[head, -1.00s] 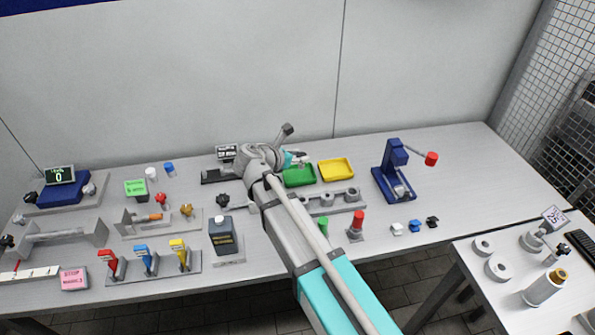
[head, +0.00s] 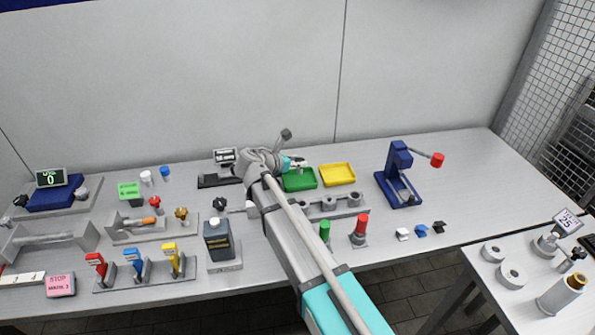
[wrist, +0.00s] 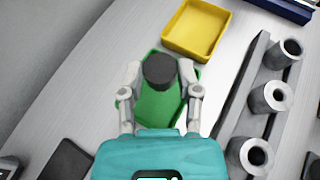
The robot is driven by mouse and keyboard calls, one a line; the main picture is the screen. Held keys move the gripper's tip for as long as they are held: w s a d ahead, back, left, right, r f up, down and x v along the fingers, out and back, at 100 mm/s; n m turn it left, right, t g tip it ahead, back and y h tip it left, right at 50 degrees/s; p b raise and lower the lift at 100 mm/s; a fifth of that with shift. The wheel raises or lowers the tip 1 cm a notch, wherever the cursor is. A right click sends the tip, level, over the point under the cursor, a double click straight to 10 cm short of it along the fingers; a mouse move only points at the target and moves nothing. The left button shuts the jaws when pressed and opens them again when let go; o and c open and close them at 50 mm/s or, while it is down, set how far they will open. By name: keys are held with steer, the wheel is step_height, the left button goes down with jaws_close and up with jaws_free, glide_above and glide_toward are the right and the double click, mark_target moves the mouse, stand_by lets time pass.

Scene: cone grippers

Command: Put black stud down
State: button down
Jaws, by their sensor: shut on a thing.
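My gripper (wrist: 159,76) is shut on the black stud (wrist: 160,70), a dark round piece between the two fingertips. In the wrist view the stud is over the green tray (wrist: 158,112); whether it touches the tray floor I cannot tell. In the head view my gripper (head: 298,163) is at the back edge of the green tray (head: 300,181), and the stud cannot be made out there.
The yellow tray (head: 338,175) stands just right of the green one. A grey rack with several round sockets (wrist: 266,100) lies close by in front. A blue press (head: 398,176) stands further right. Bare table lies behind the trays.

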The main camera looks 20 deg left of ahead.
steer(key=shift+w+a+f+b, duration=0.25)
steer(key=shift+w+f+b, duration=0.2)
steer(key=shift+f+b, duration=1.55)
steer(key=shift+f, duration=0.05)
steer(key=shift+f, duration=0.15)
steer(key=shift+c, duration=1.5)
jaws_free()
steer(key=shift+r, duration=0.25)
steer(key=shift+s+r, duration=0.1)
steer(key=shift+s, duration=0.15)
steer(key=shift+p+v, duration=2.65)
steer(key=shift+v, duration=3.15)
